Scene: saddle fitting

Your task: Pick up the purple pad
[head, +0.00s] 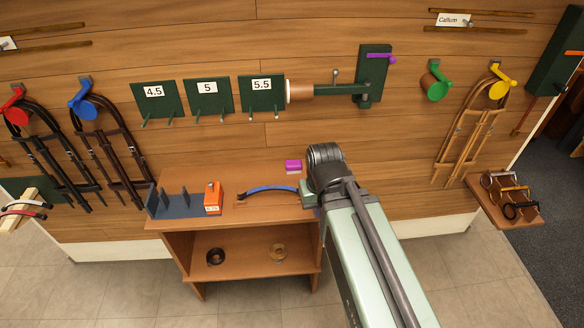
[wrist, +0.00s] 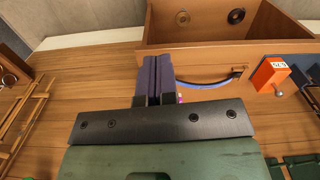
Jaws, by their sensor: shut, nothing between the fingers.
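The purple pad (head: 293,166) is a small magenta block on the cabinet top, near the wall and just left of my arm's end in the head view. In the wrist view only a sliver of the purple pad (wrist: 180,98) shows beside my fingers; the rest is hidden behind the gripper. My gripper (wrist: 155,58) has its two dark fingers shut together with nothing between them. In the head view the fingers are hidden behind my arm. The pad is not in my grip.
The wooden cabinet top (head: 240,222) also holds a blue curved strip (head: 267,189), an orange block (head: 213,198) and a dark slotted rack (head: 168,203). Two rings lie on the shelf below. Green numbered plates (head: 208,97) and a brown roller on a green bracket (head: 374,75) hang above.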

